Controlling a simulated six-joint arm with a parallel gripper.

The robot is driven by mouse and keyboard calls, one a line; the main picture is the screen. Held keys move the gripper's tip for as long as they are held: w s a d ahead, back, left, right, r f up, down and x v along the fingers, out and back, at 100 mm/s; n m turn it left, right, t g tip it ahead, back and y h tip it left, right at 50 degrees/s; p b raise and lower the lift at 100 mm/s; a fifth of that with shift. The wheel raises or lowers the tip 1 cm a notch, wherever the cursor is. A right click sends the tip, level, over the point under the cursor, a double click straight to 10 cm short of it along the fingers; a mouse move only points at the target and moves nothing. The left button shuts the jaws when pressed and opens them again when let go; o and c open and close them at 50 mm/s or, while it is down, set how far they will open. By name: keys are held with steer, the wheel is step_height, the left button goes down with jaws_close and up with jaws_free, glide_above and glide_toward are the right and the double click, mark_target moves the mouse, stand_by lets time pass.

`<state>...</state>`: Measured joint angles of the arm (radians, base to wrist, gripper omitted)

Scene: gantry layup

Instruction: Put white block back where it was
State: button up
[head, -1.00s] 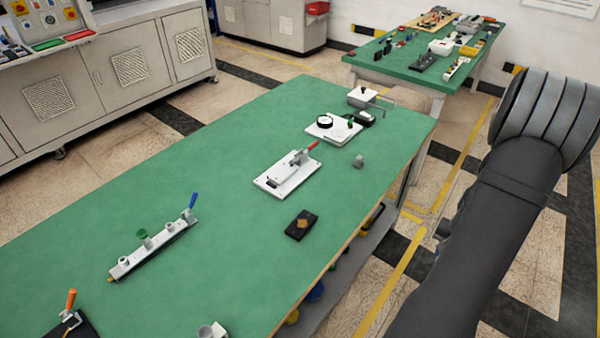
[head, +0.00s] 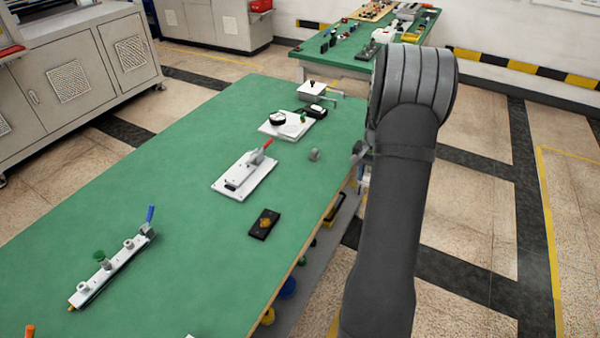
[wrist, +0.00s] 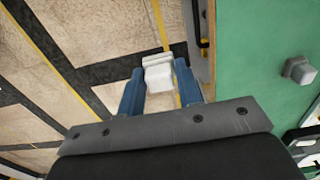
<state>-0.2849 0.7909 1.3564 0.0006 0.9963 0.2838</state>
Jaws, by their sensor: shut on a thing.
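In the wrist view, my gripper (wrist: 159,88) is shut on a white block (wrist: 158,68), held between its two blue fingers. The block is over the floor beside the green table (wrist: 268,100), with the table's edge to the right. In the head view, my dark arm covers the right side.
On the green table (head: 140,180) a small grey block (head: 314,155) stands near the right edge. A white plate with a red-handled clamp (head: 243,175), a black plate (head: 264,224), a white plate with a dial (head: 286,126) and a rail with knobs (head: 112,268) also lie there. Bare tabletop lies between them.

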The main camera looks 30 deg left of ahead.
steer(key=a+r, duration=0.6)
steer(key=a, duration=0.5)
glide_above(303, 172)
steer(key=f, duration=0.6)
steer(key=shift+d+f, duration=0.2)
steer(key=shift+d, duration=0.05)
steer(key=shift+a+f, duration=0.3)
steer(key=shift+f, duration=1.85)
steer(key=shift+f, duration=0.2)
steer(key=o, duration=1)
steer(key=shift+r, duration=0.1)
